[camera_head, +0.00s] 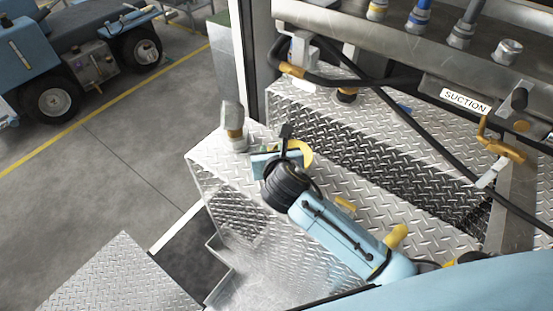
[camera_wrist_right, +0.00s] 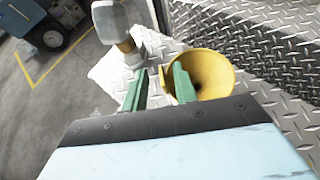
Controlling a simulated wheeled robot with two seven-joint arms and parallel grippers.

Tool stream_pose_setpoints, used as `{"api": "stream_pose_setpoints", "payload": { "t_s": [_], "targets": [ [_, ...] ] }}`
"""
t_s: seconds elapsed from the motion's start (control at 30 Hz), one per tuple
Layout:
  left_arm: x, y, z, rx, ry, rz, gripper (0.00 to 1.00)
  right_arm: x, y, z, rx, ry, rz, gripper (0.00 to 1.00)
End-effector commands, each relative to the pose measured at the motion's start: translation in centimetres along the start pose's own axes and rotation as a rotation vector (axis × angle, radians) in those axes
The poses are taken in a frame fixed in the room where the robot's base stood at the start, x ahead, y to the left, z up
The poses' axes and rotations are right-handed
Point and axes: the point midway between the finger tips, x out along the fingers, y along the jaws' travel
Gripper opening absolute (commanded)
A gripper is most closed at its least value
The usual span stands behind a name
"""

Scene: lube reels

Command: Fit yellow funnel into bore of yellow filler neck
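A yellow funnel (camera_head: 304,151) lies on the diamond-plate step, beside my right gripper (camera_head: 284,145). The fingers stand apart; I cannot tell whether one touches the funnel. A neck with a yellow band (camera_head: 377,9), apparently the yellow filler neck, stands at the top edge of the head view; its bore is not clearly visible. My left gripper is not in view.
A grey-topped fitting with a tan band (camera_head: 234,126) stands left of the funnel on the step (camera_head: 205,160). Other necks, one blue-banded (camera_head: 418,16), line the top rail. Black hoses and a SUCTION label (camera_head: 465,102) are at right.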

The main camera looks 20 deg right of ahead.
Motion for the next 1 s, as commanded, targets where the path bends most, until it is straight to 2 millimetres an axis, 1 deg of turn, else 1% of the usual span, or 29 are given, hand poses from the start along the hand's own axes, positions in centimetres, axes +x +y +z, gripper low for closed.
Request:
{"api": "stream_pose_setpoints", "payload": {
  "t_s": [0.03, 0.2, 0.3, 0.43, 0.6, 1.0],
  "targets": [
    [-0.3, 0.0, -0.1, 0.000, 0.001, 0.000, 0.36, -1.1, 0.0, 0.1, 0.000, 0.000, 0.001, 0.28],
    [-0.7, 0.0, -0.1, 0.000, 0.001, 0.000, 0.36, -4.8, 0.0, 0.1, 0.001, 0.000, 0.002, 0.28],
    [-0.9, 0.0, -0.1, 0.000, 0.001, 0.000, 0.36, -6.7, 0.0, 0.1, 0.002, 0.000, 0.002, 0.28],
    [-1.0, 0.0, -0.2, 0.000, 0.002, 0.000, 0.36, -8.6, 0.0, 0.0, 0.000, 0.000, 0.001, 0.28],
    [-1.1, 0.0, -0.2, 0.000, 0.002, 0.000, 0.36, -9.6, 0.0, 0.0, 0.001, 0.001, 0.000, 0.28],
    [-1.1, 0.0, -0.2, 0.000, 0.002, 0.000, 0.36, -9.7, 0.0, 0.0, 0.001, 0.001, 0.000, 0.28]
  ]
}}
